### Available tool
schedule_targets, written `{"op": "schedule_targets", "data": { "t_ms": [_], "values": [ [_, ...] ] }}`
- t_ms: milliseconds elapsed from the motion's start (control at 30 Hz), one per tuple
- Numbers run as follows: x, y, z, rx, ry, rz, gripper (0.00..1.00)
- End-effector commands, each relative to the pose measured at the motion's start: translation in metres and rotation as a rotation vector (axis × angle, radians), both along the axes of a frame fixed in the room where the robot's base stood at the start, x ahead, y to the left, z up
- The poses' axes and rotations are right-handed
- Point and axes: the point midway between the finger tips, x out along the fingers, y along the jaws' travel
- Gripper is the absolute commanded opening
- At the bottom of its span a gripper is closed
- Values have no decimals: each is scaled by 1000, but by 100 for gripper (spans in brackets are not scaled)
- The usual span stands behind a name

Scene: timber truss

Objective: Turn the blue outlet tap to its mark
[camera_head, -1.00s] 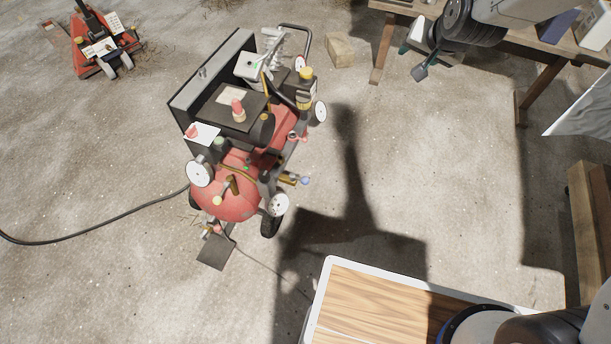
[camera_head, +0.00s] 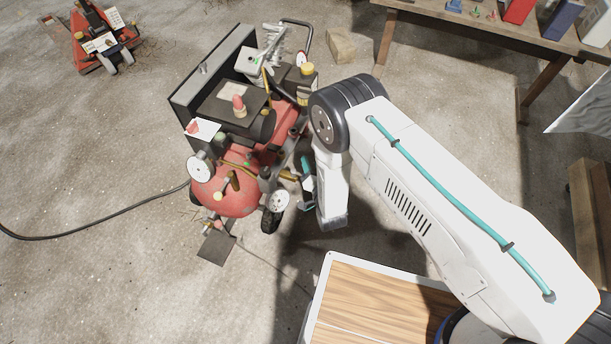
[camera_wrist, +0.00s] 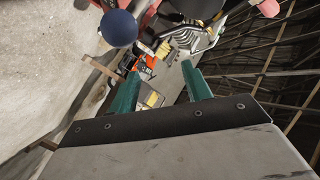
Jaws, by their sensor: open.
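The red compressor (camera_head: 225,198) stands on the concrete floor, left of centre in the head view. In the wrist view, a dark blue ball-shaped knob (camera_wrist: 117,28), which looks like the outlet tap's handle, is at the upper left. It lies outside the gap, beyond the left finger's tip. In the head view my arm and gripper hide the tap. My gripper (camera_head: 303,187) is beside the compressor's right side there. In the wrist view my gripper (camera_wrist: 160,86) has its two green fingers apart, with nothing held between them. I cannot make out the tap's mark.
A wooden workbench (camera_head: 480,35) stands at the upper right, and a red pallet jack (camera_head: 95,40) at the upper left. A black hose (camera_head: 100,229) lies across the floor at left.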

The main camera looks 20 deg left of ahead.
Motion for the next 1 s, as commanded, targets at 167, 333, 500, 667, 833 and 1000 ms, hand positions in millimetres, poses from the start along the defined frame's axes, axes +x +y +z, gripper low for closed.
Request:
{"op": "schedule_targets", "data": {
  "t_ms": [167,333,500,667,833,1000],
  "values": [
    [-52,-16,-44,62,-58,39,49],
    [-73,-24,-57,95,-87,57,49],
    [-62,-16,-58,103,-93,58,49],
    [-40,0,-58,102,-94,58,49],
    [-21,13,-59,101,-91,58,49],
    [-13,19,-59,99,-91,58,49]
  ]
}}
